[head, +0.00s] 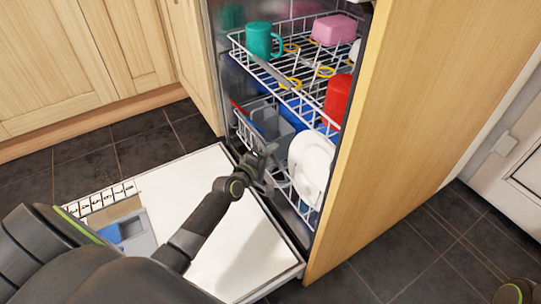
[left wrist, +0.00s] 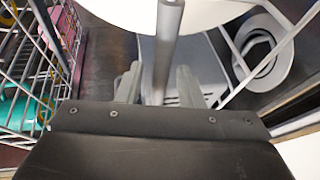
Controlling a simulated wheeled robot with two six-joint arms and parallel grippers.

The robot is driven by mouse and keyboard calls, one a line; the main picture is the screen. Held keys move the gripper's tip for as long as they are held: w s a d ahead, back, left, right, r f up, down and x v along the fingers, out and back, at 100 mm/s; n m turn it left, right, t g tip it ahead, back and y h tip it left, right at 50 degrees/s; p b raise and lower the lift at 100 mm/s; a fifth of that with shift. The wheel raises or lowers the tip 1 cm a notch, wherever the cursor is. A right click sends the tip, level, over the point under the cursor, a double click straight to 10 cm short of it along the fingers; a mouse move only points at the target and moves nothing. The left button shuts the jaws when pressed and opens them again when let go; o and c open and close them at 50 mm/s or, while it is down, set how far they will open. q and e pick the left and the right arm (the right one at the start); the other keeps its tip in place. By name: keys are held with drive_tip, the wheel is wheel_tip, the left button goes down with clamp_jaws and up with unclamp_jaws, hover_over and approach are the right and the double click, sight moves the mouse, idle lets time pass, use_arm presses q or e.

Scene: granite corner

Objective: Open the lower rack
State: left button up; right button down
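The lower rack (head: 241,124) is a white wire basket low inside the open dishwasher, mostly within the cavity. It holds a white plate (head: 312,160) and a grey basket (head: 272,128). My left gripper (head: 264,166) is at the rack's front edge, above the inner end of the lowered door. In the left wrist view the left gripper (left wrist: 158,80) has its two fingers apart, with a grey bar (left wrist: 168,45) between them.
The dishwasher door (head: 215,185) lies open below. The upper rack (head: 290,85), partly out, holds a teal mug (head: 262,40), a pink container (head: 334,29) and a red cup (head: 338,99). A wooden side panel (head: 420,110) stands close on the right. Dark tiled floor (head: 430,255) lies beyond.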

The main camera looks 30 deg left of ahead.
use_arm(q)
drive_tip(key=shift+c, duration=0.3)
clamp_jaws()
drive_tip(key=shift+s, duration=0.1)
